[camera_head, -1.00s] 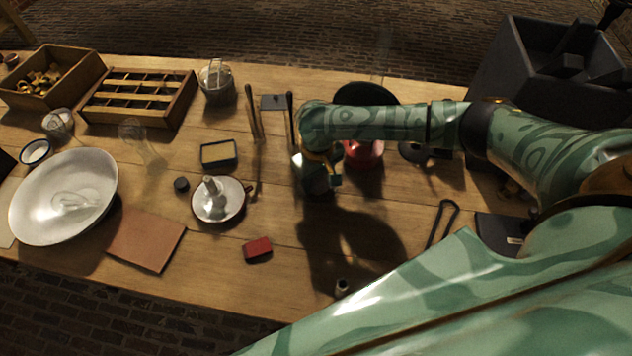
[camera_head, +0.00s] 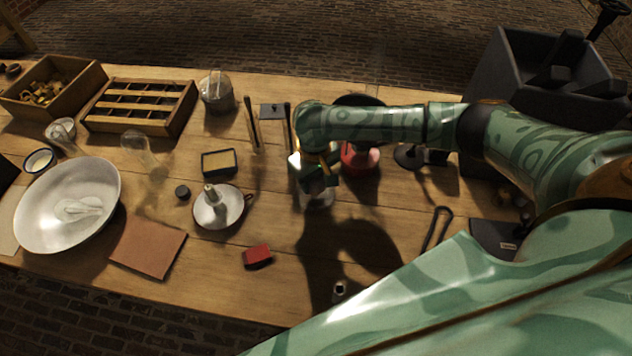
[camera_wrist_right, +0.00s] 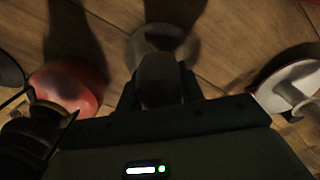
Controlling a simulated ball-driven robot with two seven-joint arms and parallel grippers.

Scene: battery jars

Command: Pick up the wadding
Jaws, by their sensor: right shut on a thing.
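My right gripper (camera_head: 315,180) points down above the table near a clear glass jar (camera_head: 318,198). In the right wrist view, its fingers (camera_wrist_right: 160,88) are shut on a dim grey lump (camera_wrist_right: 160,72), which appears to be the wadding. The light is too poor to show its texture. The jar's round rim (camera_wrist_right: 165,38) shows just beyond the lump. In the head view the gripper hides the lump and part of the jar. My left gripper is not in view.
A red round vessel (camera_head: 358,160) stands close right of the gripper. A white candle holder (camera_head: 232,212) and a red block (camera_head: 257,256) are to the left. A large white bowl (camera_head: 35,220) and a divided wooden tray (camera_head: 135,122) stand further left.

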